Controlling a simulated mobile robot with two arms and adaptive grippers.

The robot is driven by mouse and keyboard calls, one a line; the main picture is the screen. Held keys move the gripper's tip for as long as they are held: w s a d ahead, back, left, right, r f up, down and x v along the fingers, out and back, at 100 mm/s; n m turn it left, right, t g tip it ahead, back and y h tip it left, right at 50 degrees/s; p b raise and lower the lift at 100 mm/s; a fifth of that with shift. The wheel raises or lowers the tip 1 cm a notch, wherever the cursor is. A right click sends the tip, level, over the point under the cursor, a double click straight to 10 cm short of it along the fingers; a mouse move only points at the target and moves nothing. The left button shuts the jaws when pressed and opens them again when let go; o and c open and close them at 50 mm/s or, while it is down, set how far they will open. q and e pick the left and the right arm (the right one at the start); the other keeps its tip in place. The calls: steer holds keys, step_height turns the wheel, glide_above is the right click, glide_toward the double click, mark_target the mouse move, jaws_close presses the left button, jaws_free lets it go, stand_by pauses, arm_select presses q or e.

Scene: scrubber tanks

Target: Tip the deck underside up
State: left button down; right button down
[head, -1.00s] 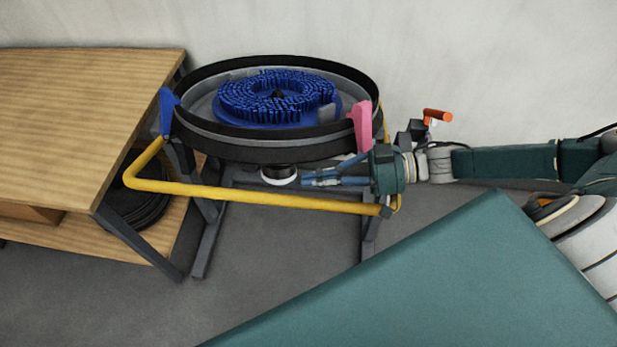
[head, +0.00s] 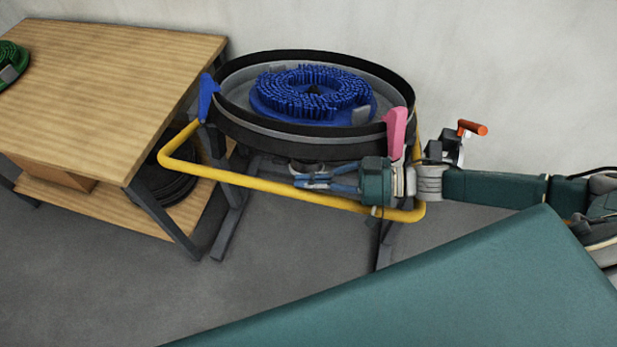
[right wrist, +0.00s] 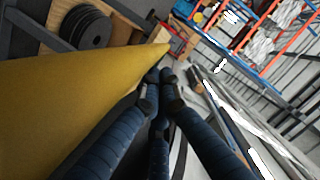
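The round deck (head: 364,137) has a black rim and lies in a dark frame, its open side with the blue brush (head: 312,92) facing up. A yellow bar (head: 262,188) loops out in front of it. A blue clip (head: 208,96) and a pink clip (head: 396,128) sit at its rim. My right gripper (head: 300,181) is just below the deck's front side, beside the bar's front run. In the right wrist view its fingertips (right wrist: 160,75) come together with nothing visible between them, and the yellow bar (right wrist: 70,105) lies to their left. My left gripper is out of view.
A wooden table (head: 100,95) with a lower shelf stands close on the left, a green brush (head: 10,65) on top. Black discs (head: 172,180) lie on its shelf. An orange handle (head: 472,128) stands right of the deck. Grey floor is open in front.

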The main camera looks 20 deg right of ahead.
steer(key=s+a+f+n+b, duration=0.1)
steer(key=s+a+f+b, duration=0.1)
steer(key=f, duration=0.8)
steer(key=shift+s+n+t+h+b, duration=0.3)
steer(key=shift+s+n+b, duration=0.1)
steer(key=shift+s+b, duration=0.4)
steer(key=shift+f, duration=0.15)
